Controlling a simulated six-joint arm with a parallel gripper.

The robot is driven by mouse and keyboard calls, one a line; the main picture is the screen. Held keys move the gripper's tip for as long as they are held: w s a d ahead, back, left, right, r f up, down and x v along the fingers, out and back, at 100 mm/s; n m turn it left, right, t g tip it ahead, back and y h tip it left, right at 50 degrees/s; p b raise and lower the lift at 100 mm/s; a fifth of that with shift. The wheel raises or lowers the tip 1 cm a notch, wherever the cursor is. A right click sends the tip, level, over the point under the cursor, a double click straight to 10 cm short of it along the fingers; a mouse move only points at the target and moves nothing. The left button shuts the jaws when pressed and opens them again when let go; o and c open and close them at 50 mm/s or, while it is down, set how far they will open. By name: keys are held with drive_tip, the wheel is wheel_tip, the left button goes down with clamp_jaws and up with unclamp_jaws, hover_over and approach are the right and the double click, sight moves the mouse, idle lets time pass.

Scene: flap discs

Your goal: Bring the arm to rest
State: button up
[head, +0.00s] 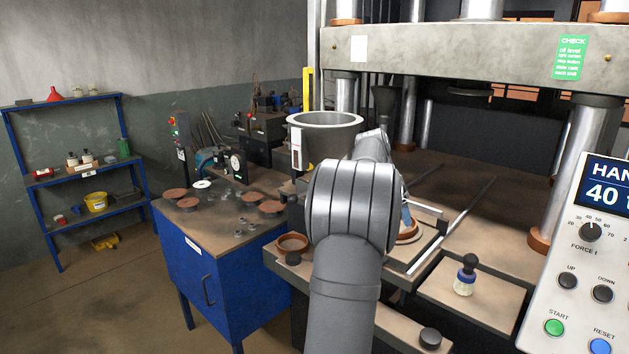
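My grey arm rises from the bottom middle of the head view, and its thick joint fills the centre. Beyond the joint the arm runs away from me, towards the press (440,48). A copper-coloured round piece (408,235) shows partly beside the joint, on the press's front plate. A small blue-grey part stands over it, and I cannot tell what it belongs to.
A large metal pot (325,122) stands just left behind my arm. A blue bench (215,285) carries several reddish discs. A small bottle (465,278) stands on a ledge to the right, near the control panel (580,270). Blue shelves (62,100) stand far left.

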drive_tip(key=o, duration=0.4)
drive_tip(key=shift+s+r+n+h, duration=0.1)
drive_tip(key=shift+s+n+h, duration=0.2)
drive_tip(key=shift+n, duration=0.1)
drive_tip(key=shift+c, duration=0.2)
drive_tip(key=s+r+n+h, duration=0.1)
drive_tip(key=s+n, duration=0.1)
drive_tip(key=n, duration=0.1)
drive_tip(key=s+r+n+g+h, duration=0.1)
drive_tip(key=s+n+h, duration=0.1)
drive_tip(key=n, duration=0.1)
drive_tip(key=s+r+n+g+h, duration=0.1)
drive_tip(key=s+n+h, duration=0.1)
drive_tip(key=n, duration=0.2)
drive_tip(key=shift+s+r, duration=0.15)
drive_tip(key=shift+r, duration=0.2)
wheel_tip(320, 180, up, 3)
drive_tip(key=s+a+n+h, duration=0.3)
drive_tip(key=n+h, duration=0.1)
drive_tip(key=n, duration=0.4)
drive_tip(key=s+a+f+n+t, duration=0.7)
drive_tip(key=a+n, duration=0.2)
drive_tip(key=n, duration=0.2)
drive_tip(key=s+a+f+n+t, duration=0.6)
drive_tip(key=a+f+n, duration=0.2)
drive_tip(key=a+n, duration=0.2)
drive_tip(key=shift+y, duration=0.4)
drive_tip(key=shift+x, duration=4.95)
drive_tip(key=shift+s, duration=0.1)
